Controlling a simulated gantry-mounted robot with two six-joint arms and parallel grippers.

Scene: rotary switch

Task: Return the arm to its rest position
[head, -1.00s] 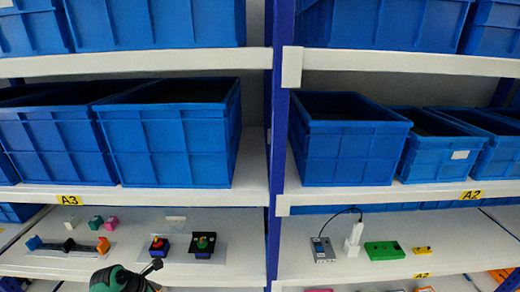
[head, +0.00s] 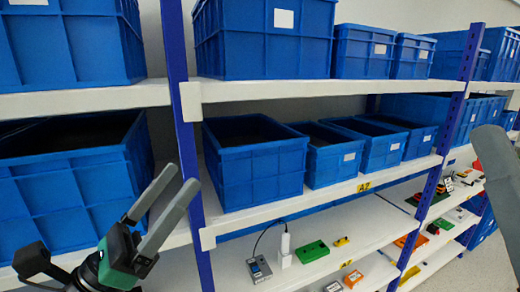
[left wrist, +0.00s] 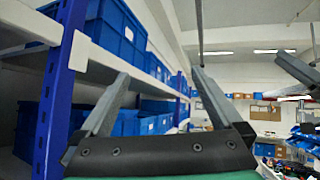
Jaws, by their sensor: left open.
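My left gripper (head: 180,182) is raised in front of the shelves at the lower left of the head view. Its two grey fingers are apart and point up, with nothing between them. In the left wrist view the same fingers (left wrist: 162,90) spread wide with an empty gap. A grey piece (head: 497,185) at the right edge of the head view looks like a finger of my right gripper; only this part shows, so its opening cannot be told. The rotary switches are not in view.
A blue upright post (head: 183,120) stands close beside the left gripper. Blue bins (head: 255,160) fill the shelves. A lower shelf holds a grey box (head: 258,270), a white plug (head: 284,250) and a green block (head: 312,251). An aisle (head: 490,262) is open at the far right.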

